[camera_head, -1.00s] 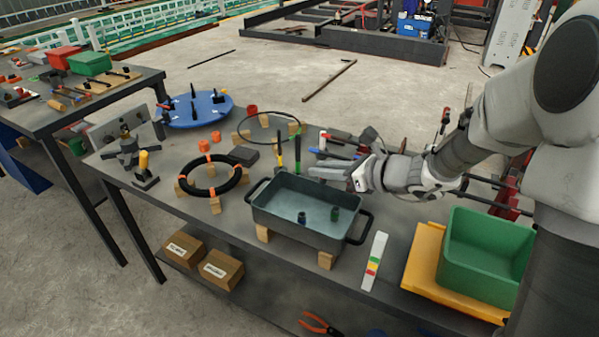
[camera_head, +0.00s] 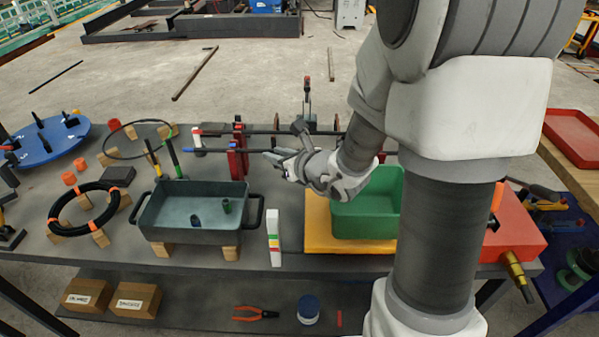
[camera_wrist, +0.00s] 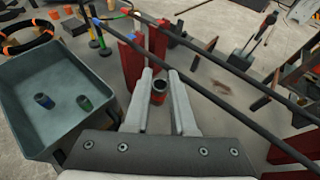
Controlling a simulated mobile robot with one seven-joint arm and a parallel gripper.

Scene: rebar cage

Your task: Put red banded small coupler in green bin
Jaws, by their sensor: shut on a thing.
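My gripper (camera_head: 274,158) is in the air just right of the grey tray and left of the green bin (camera_head: 368,218). In the wrist view my gripper (camera_wrist: 160,76) is shut on a small dark coupler with a reddish tint, the red banded small coupler (camera_wrist: 158,88). Its open end faces the wrist camera. The coupler is too small to make out in the head view. The green bin sits on a yellow board (camera_head: 318,225), partly hidden behind my arm. Its inside floor is hidden, and the bin is not seen in the wrist view.
The grey tray (camera_head: 163,237) holds a blue banded coupler (camera_head: 196,220) and a green banded coupler (camera_head: 226,206). Long dark bars on red stands (camera_head: 238,155) run behind my gripper. A striped white block (camera_head: 273,238) stands between tray and board. A red box (camera_head: 515,238) is beyond my arm.

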